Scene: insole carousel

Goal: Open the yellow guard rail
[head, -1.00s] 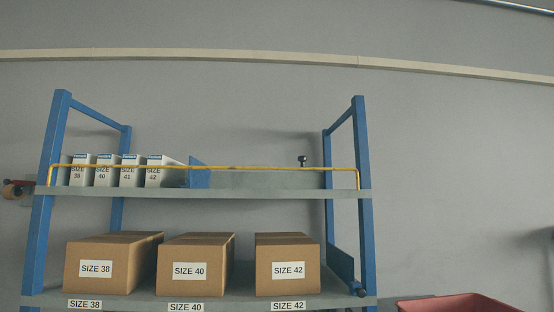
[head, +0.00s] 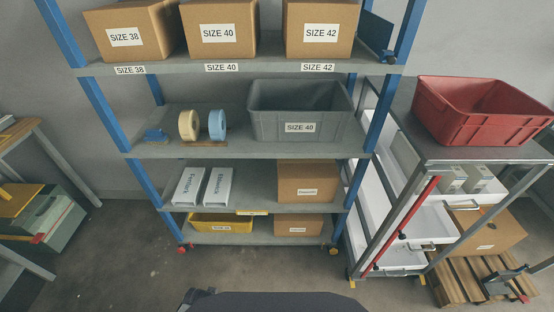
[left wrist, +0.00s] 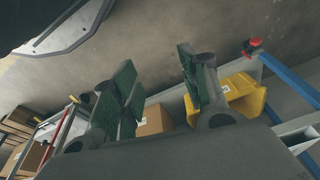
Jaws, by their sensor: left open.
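The yellow guard rail is outside both current views. The top shelf that bears it is above the edge of the head view. My left gripper (left wrist: 155,72) shows in the left wrist view with its two dark green fingers spread apart and nothing between them. Behind the fingers are a yellow bin (left wrist: 240,98) and a cardboard box (left wrist: 155,120), with the floor beyond. My right gripper is in neither view.
The blue-posted rack carries boxes labelled SIZE 38 (head: 125,35), SIZE 40 (head: 218,32) and SIZE 42 (head: 320,32). Below is a grey crate (head: 300,125). A red crate (head: 480,108) tops the cart at right. Floor (head: 120,250) is clear at front left.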

